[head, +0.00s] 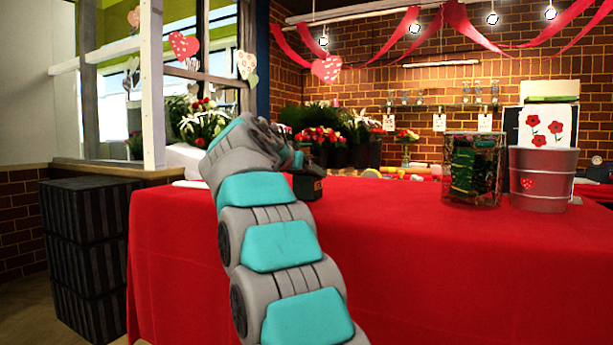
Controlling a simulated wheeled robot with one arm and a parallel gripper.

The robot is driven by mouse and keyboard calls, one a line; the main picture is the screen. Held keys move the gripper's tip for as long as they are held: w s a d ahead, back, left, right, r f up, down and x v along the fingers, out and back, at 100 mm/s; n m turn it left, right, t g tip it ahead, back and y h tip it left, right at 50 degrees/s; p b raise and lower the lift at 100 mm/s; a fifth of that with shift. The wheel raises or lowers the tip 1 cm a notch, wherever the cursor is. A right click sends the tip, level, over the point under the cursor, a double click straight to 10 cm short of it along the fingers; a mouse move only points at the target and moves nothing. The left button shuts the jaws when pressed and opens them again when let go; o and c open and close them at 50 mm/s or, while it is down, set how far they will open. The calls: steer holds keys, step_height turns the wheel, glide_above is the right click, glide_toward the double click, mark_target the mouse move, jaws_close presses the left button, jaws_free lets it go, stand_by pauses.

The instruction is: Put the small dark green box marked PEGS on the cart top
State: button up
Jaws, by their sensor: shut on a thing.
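My arm reaches out over the red-covered table, and my gripper (298,164) is at its far end, partly hidden by my own wrist. It is shut on a small dark box (308,187), which is at or just above the tabletop; I cannot tell whether it touches the cloth. The box's PEGS marking cannot be read from here, and its colour looks very dark. I cannot make out a cart top in this view.
The red table (440,255) fills the middle and right. A glass container with green contents (472,170) and a metal bucket (541,180) stand at its right. Dark striped crates (90,255) are stacked at left. Flowers (320,137) stand behind.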

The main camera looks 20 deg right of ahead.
steer(key=shift+f, duration=0.1)
steer(key=shift+f, duration=0.15)
steer(key=o, duration=1.5)
steer(key=shift+r, duration=0.25)
steer(key=shift+s+a, duration=0.25)
steer(key=b+v, duration=0.1)
steer(key=v, duration=1)
steer(key=shift+a, duration=0.1)
